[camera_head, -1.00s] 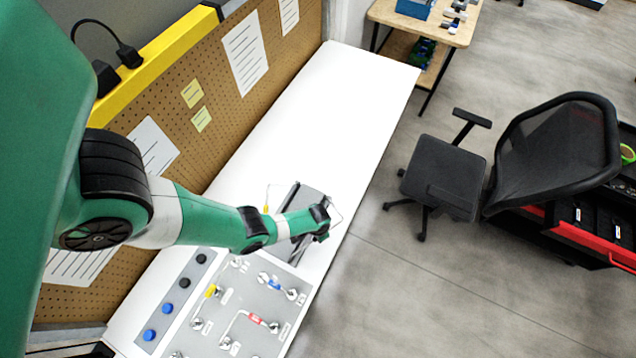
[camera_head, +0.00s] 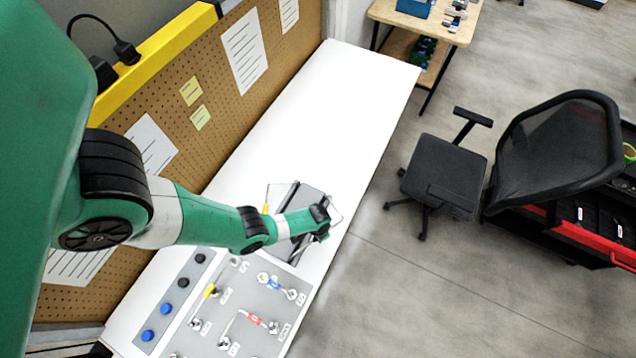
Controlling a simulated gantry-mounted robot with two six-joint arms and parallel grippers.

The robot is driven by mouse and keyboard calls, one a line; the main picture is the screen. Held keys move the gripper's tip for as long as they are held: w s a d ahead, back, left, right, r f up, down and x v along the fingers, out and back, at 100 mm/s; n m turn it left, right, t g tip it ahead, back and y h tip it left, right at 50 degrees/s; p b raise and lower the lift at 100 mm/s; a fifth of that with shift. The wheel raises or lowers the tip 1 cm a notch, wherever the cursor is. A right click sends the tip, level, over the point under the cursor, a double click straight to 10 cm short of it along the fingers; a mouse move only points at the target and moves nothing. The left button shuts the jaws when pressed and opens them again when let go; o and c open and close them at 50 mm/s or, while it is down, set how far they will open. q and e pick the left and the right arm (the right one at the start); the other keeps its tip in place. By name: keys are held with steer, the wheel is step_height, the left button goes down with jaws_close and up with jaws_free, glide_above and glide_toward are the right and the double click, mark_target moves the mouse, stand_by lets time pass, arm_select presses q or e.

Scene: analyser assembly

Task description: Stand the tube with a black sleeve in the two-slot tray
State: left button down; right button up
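The arm that comes in from the left, my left arm, reaches over the white bench to a dark grey tray-like fixture (camera_head: 312,197) with clear panels at its sides. The black end of my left wrist is above this fixture. The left gripper's fingers are hidden or too small to make out, so I cannot tell whether they hold anything. I cannot make out a tube with a black sleeve. The wrist covers part of the fixture, and I cannot tell whether it is the two-slot tray. My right gripper is not in view.
A grey panel (camera_head: 250,290) with fittings and tubes with yellow, blue and red sleeves lies in front. Beside it is a strip (camera_head: 173,305) with blue and black knobs. The far bench top (camera_head: 335,110) is clear. A pegboard (camera_head: 225,105) lines the left; a chair (camera_head: 445,178) stands right.

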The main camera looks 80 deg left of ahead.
arm_select(q)
steer(key=c, duration=0.7)
jaws_free()
step_height(320, 180, up, 12)
steer(key=p, duration=1.1)
steer(key=shift+f+p, duration=0.25)
steer(key=shift+p, duration=0.1)
